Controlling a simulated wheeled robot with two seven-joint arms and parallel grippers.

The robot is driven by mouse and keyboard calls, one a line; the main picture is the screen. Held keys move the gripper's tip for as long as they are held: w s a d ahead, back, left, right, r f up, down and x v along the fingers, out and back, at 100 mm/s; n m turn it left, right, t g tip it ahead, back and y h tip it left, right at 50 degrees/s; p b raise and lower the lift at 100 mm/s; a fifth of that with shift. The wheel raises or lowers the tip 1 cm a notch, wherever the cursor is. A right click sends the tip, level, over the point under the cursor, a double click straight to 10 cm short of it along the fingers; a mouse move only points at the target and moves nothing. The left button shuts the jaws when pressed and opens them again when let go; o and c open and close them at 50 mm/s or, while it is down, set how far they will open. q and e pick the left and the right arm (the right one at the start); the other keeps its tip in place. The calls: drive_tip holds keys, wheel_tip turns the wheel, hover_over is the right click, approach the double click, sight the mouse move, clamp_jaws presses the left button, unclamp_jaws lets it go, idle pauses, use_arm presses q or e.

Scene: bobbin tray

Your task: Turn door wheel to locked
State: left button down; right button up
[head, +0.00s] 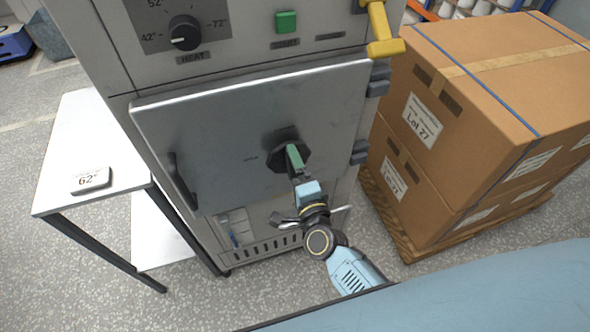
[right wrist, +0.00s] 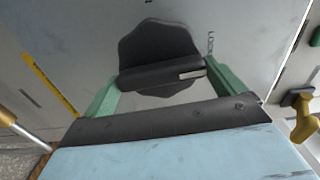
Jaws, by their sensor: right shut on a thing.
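The door wheel (head: 276,155) is a dark lobed knob on the grey metal door (head: 215,125) of the oven-like cabinet. In the right wrist view the wheel (right wrist: 158,38) has a raised bar (right wrist: 150,76) with a white mark near its right end. A partly readable "LOCK…" label (right wrist: 211,42) lies up and right of that mark. My right gripper (head: 294,156) reaches the wheel from below. In the wrist view its green fingers (right wrist: 162,82) are shut on the bar, one at each end. The gripper hides part of the wheel in the head view. The door looks closed.
A dark door handle (head: 180,183) is at the door's left. A heat dial (head: 184,33), green button (head: 286,22) and yellow lever (head: 380,30) are above. A white table (head: 90,140) with a "62°" plate (head: 91,180) stands left. Cardboard boxes (head: 480,90) on a pallet stand close right.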

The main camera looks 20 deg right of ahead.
drive_tip(key=shift+m, duration=0.4)
drive_tip(key=o, duration=0.6)
drive_tip(key=shift+s, duration=0.1)
drive_tip(key=s, duration=1.3)
drive_tip(key=shift+s+d, duration=0.1)
drive_tip(key=shift+d, duration=0.15)
